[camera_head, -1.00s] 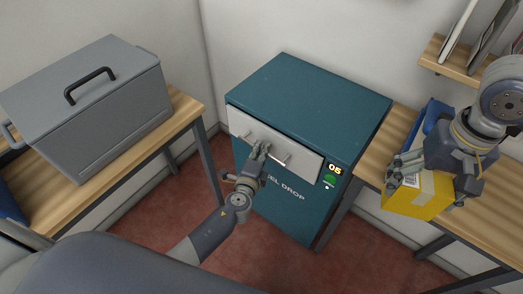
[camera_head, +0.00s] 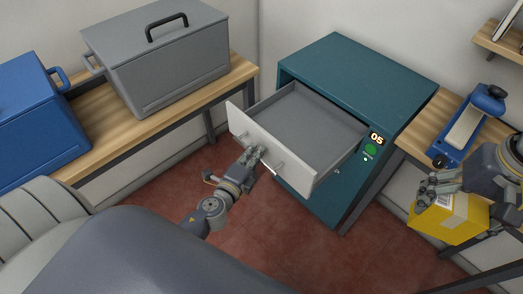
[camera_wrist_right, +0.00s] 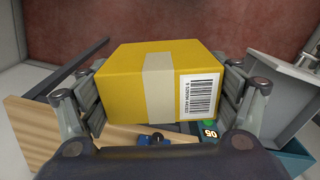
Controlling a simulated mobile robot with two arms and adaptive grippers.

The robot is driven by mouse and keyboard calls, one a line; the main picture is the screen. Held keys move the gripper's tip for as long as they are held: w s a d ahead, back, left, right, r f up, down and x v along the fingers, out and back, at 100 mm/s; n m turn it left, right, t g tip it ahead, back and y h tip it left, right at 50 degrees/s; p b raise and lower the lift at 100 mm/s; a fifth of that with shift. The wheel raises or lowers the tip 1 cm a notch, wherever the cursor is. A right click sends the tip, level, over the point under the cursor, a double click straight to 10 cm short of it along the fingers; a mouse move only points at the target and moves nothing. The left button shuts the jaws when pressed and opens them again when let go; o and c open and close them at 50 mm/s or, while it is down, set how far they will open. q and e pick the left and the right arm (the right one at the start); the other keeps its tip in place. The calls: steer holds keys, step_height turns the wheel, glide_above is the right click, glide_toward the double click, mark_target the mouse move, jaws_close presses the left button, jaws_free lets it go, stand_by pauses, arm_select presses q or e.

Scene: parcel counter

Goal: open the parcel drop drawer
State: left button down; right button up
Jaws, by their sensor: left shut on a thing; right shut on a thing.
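The parcel drop drawer (camera_head: 312,122) is pulled well out of the teal cabinet (camera_head: 352,72). Its grey inside shows and looks empty. My left gripper (camera_head: 255,154) is shut on the bar handle (camera_head: 268,162) on the drawer's light front panel. My right gripper (camera_head: 436,190) is shut on a yellow parcel (camera_head: 450,218), held to the right of the cabinet. In the right wrist view the parcel (camera_wrist_right: 125,85) has a beige tape strip and a barcode label, with a finger on each side.
A grey lidded box (camera_head: 165,60) and a blue box (camera_head: 40,125) stand on the left wooden bench (camera_head: 140,115). A blue tape dispenser (camera_head: 468,125) sits on the right bench (camera_head: 425,130). Red floor lies clear before the cabinet.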

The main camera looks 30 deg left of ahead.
arm_select(q)
steer(key=shift+s+a, duration=0.3)
steer(key=shift+s, duration=0.55)
arm_select(e)
steer(key=shift+s+a+f, duration=0.15)
steer(key=shift+s, duration=0.2)
arm_select(q)
steer(key=c, duration=1.9)
jaws_free()
steer(key=v, duration=1.2)
steer(key=shift+f, duration=0.15)
